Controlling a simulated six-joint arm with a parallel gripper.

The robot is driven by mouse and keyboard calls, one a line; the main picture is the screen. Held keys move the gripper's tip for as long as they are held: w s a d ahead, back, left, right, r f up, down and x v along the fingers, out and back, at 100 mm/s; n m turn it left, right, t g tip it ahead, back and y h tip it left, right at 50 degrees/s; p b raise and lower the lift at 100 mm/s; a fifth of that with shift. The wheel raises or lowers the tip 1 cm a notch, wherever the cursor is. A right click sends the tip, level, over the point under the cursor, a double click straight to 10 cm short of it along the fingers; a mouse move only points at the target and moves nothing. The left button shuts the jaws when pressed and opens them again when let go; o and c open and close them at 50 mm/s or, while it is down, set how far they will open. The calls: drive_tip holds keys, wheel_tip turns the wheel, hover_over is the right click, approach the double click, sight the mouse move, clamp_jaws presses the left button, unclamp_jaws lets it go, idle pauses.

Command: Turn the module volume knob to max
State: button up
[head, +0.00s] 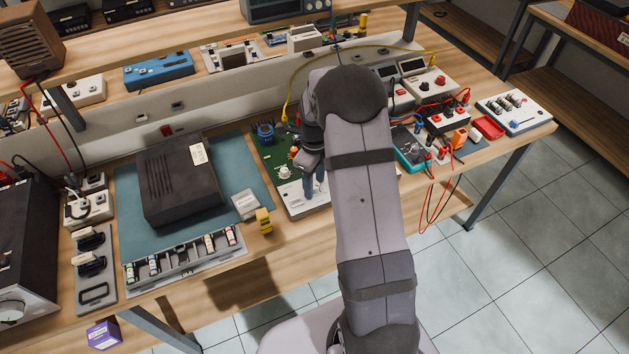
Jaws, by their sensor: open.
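The module appears to be the green circuit board (264,148) on a pale base, in the middle of the bench. A small pale round knob (285,173) sits near its front; I take it for the volume knob, but its pointer and markings are too small to read. My arm hides the right side of the module.
A black box (178,180) lies on a teal mat (130,222) to the left. A yellow object (264,221) and a small clear-lidded box (245,204) stand close to the module's left. A teal meter (409,148) with red and black leads lies to the right. A shelf overhangs the back.

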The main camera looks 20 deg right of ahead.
sight(315, 185)
drive_tip(key=shift+r+b, duration=0.95)
drive_tip(key=shift+r, duration=2.75)
